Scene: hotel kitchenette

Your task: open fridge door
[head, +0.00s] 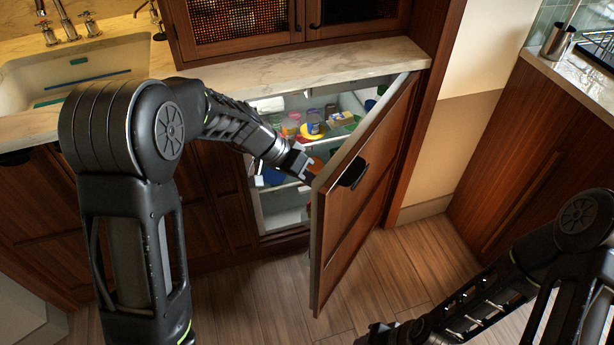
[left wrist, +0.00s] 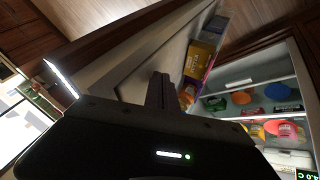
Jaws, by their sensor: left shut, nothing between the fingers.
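The fridge door (head: 362,205) is a wooden panel with a pale inner edge and a dark handle (head: 352,173). It stands partly open, swung out from the cabinet with its hinge side at the right. My left gripper (head: 308,175) is shut and empty, just inside the door's free edge. In the left wrist view, the shut fingers (left wrist: 160,92) are in front of the door's pale inner side (left wrist: 135,75); I cannot tell whether they touch it. The fridge interior (head: 290,215) shows shelves with colourful items. My right gripper (head: 378,334) is low near the bottom edge, its fingers unclear.
A marble counter (head: 270,72) runs above the fridge, with a sink (head: 90,65) at the left. Packages (left wrist: 203,55) sit in the door's inner rack. A wooden counter unit (head: 530,150) stands at the right. The floor (head: 415,262) right of the door is clear.

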